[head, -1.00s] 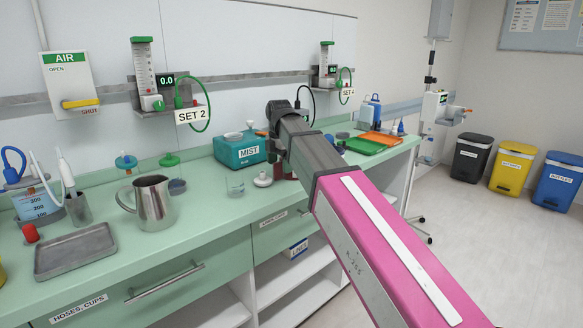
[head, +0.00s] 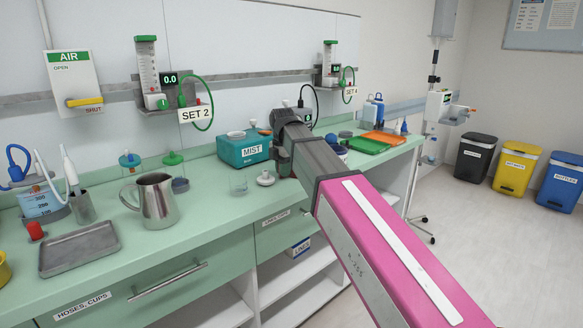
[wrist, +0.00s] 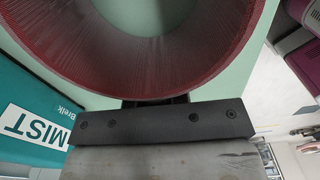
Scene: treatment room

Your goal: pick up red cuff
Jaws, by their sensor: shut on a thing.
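The red cuff (wrist: 150,72) is a dark red, ribbed ring that fills the upper part of the wrist view. Pale green counter shows through its opening. My gripper (wrist: 155,102) is shut on the near side of the cuff's wall; its fingers are mostly hidden behind the cuff and the dark mounting bar. Whether the cuff touches the counter cannot be told.
The teal MIST box (head: 243,150) stands close left of my gripper, also in the wrist view (wrist: 30,125). A white-knobbed lid (head: 265,179) and clear beaker (head: 239,184) are near. Green (head: 365,145) and orange (head: 384,138) trays lie right. A steel jug (head: 155,200) stands left.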

